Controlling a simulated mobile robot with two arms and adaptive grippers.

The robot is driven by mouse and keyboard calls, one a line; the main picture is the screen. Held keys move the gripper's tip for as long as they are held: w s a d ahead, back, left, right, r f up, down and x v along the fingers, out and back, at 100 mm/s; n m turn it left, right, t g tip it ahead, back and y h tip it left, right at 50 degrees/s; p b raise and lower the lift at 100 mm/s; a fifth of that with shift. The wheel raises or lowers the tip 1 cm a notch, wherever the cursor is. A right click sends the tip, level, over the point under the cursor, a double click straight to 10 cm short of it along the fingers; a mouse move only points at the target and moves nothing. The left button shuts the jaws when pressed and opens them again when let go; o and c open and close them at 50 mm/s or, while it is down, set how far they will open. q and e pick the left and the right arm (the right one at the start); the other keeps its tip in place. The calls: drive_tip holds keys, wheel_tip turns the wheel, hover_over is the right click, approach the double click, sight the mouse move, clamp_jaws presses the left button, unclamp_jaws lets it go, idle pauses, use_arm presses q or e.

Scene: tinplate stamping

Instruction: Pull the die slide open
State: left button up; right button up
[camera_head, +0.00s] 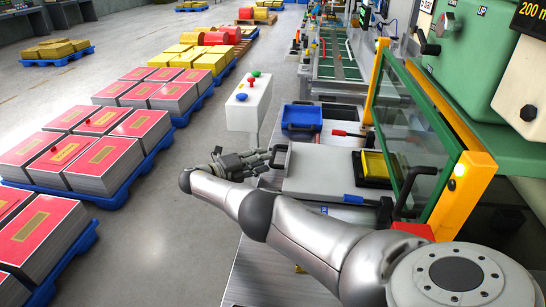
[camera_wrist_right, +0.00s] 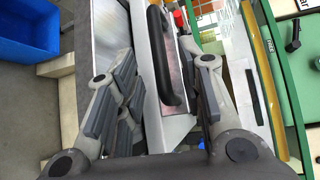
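The die slide is a flat grey plate (camera_head: 318,172) at the front of the press, with a black bar handle (camera_head: 278,156) on its left edge. A yellow die tray (camera_head: 374,169) sits at its right end. My right gripper (camera_head: 266,156) reaches in over the slide's left edge, its fingers at the handle. In the right wrist view the black handle (camera_wrist_right: 163,55) lies between the two spread fingers of the gripper (camera_wrist_right: 166,72), with gaps showing on both sides. The gripper looks open and holds nothing. My left gripper is not in view.
A framed glass guard (camera_head: 415,125) with yellow posts stands right of the slide. A blue bin (camera_head: 302,117) and a red-handled part (camera_head: 340,133) lie behind it. A white button box (camera_head: 249,103) stands to the left. Stacked sheets on blue pallets (camera_head: 172,137) are farther left across open floor.

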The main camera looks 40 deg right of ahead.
sight(274, 155)
drive_tip(key=d, duration=0.5)
drive_tip(key=shift+s+d+f+b, duration=0.15)
drive_tip(key=shift+s+f+b, duration=0.1)
drive_tip(key=shift+f+b, duration=0.15)
clamp_jaws()
